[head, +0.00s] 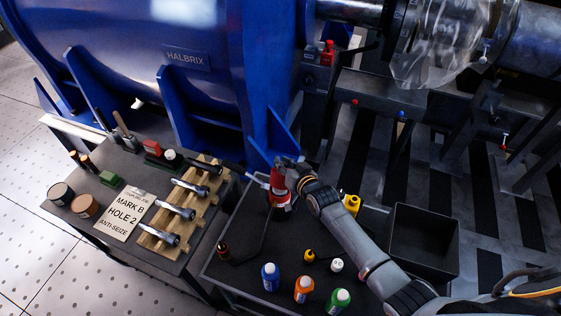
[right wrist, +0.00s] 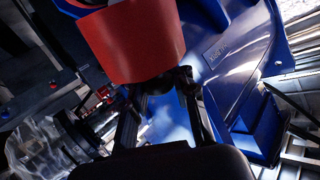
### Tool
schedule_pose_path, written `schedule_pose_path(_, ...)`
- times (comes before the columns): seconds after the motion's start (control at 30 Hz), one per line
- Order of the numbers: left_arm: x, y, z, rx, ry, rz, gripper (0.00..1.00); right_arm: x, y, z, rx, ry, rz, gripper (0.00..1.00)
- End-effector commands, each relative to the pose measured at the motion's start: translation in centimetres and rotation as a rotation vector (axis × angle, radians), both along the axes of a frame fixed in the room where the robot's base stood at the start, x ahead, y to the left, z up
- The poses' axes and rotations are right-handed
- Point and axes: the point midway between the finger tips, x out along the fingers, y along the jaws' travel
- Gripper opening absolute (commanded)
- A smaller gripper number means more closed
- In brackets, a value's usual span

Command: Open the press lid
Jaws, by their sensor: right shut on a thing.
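My right gripper (head: 287,165) is at the left end of the grey arm, over the back edge of the dark cart. It is shut on a red cylindrical thing (head: 279,188), which looks like a tool or canister. In the right wrist view the red thing (right wrist: 130,45) is large and close, at the fingers (right wrist: 165,82), and hides part of what lies behind. I cannot make out for certain a press or its lid. A clear curved cover (head: 430,45) sits around the shaft at the upper right. My left gripper is not in view.
The blue HALBRIX motor (head: 185,60) fills the upper left. The dark cart (head: 232,263) holds several bottles, with an empty black bin (head: 425,228) to the right. A side table with bolts on a wooden rack (head: 158,247) and a sign (head: 124,213) stands left.

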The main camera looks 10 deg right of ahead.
Motion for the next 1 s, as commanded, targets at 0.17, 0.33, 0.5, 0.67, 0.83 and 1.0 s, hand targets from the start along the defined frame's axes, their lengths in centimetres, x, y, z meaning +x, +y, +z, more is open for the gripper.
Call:
schedule_pose_path(0.17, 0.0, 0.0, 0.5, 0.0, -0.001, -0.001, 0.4, 1.4, -1.1, 0.0, 0.086, 0.14, 0.0, 0.0)
schedule_pose_path(0.33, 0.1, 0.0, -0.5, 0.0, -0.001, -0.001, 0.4, 2.6, -1.9, -0.6, 0.179, 0.272, 0.0, 0.0)
schedule_pose_path(0.5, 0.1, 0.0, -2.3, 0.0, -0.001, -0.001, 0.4, 3.8, -2.6, -1.2, 0.272, 0.404, -0.001, 0.0)
schedule_pose_path(0.67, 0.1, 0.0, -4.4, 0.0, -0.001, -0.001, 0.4, 4.9, -3.2, -1.9, 0.361, 0.529, 0.0, 0.0)
schedule_pose_path(0.83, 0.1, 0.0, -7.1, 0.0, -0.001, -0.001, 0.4, 5.9, -3.8, -2.8, 0.453, 0.661, 0.0, 0.0)
schedule_pose_path(1.0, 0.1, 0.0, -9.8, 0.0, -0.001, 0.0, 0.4, 6.6, -4.2, -3.7, 0.547, 0.792, 0.001, 0.0)
